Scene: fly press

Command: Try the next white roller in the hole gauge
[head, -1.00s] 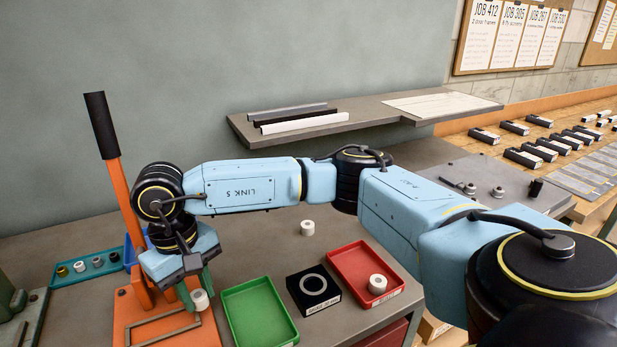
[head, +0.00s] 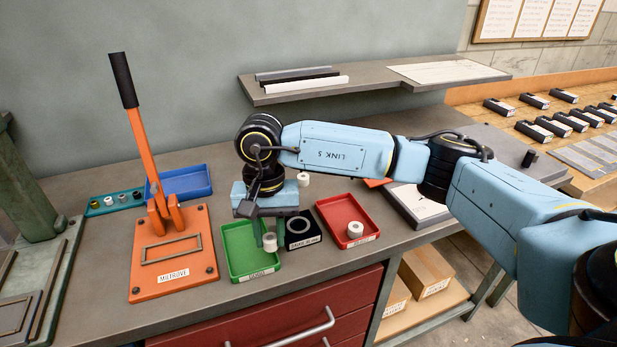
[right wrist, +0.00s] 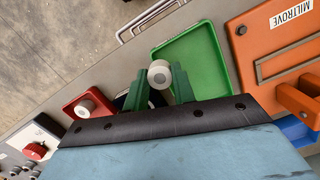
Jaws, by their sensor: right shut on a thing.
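My right gripper (head: 263,236) has its green fingers shut on a white roller (head: 270,243). It holds the roller over the right side of the green tray (head: 232,240), just left of the black hole gauge (head: 303,240). In the right wrist view the roller (right wrist: 160,75) sits between the fingertips with its bore facing the camera. The gauge (right wrist: 121,102) is mostly hidden there behind a finger. A second white roller (head: 355,229) stands in the red tray (head: 338,210). A third white roller (head: 303,179) stands on the bench behind the gauge. My left gripper is out of view.
The orange lever press (head: 172,262) stands left of the green tray, its lever rising high. A blue tray (head: 185,183) and a teal rack (head: 115,203) with several small pieces are behind it. A shelf (head: 370,85) hangs above the bench. Bare bench lies in front of the trays.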

